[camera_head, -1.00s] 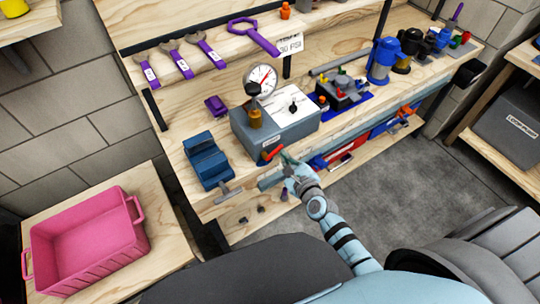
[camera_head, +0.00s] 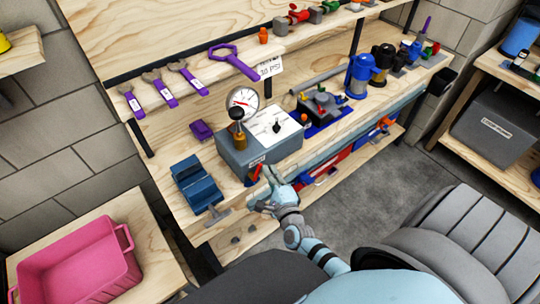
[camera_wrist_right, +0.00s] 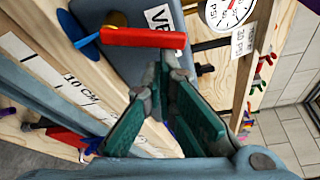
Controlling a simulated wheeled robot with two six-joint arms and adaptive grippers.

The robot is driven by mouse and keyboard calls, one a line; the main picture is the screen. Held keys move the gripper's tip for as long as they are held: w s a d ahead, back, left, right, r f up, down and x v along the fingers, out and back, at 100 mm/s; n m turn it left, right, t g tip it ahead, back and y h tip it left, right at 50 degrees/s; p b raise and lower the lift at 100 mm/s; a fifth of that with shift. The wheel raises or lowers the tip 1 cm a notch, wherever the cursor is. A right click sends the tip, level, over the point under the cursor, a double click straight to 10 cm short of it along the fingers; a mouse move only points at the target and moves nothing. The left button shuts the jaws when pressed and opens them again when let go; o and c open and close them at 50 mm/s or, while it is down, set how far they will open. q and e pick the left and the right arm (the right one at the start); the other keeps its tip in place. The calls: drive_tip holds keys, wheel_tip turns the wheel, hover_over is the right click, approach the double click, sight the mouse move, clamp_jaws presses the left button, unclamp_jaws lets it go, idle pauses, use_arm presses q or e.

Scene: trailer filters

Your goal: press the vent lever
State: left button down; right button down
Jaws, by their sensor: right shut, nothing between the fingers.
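The vent lever (camera_head: 257,172) is a short red bar on the front of a grey box (camera_head: 232,158). In the right wrist view the lever (camera_wrist_right: 145,37) lies across the box front, beside a partly hidden white label beginning "VE". My right gripper (camera_head: 268,178) is shut and empty at the lever, just to its right in the head view. In the wrist view its green-padded fingers (camera_wrist_right: 172,62) meet just below the lever's right end. I cannot tell whether they touch it. My left gripper is not in view.
A round gauge (camera_head: 242,102) and a brass fitting (camera_head: 239,138) stand on the box. A blue vise (camera_head: 196,186) is to the left on the bench, and a manifold block (camera_head: 322,105) to the right. A pink bin (camera_head: 75,262) stands at lower left.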

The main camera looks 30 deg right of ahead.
drive_tip(key=d+f+b, duration=0.1)
drive_tip(key=d+b, duration=0.1)
drive_tip(key=d, duration=0.1)
drive_tip(key=shift+w+f, duration=0.1)
drive_tip(key=shift+f, duration=0.3)
drive_tip(key=v, duration=0.9)
drive_tip(key=shift+s+d+r, duration=0.25)
drive_tip(key=shift+s, duration=0.25)
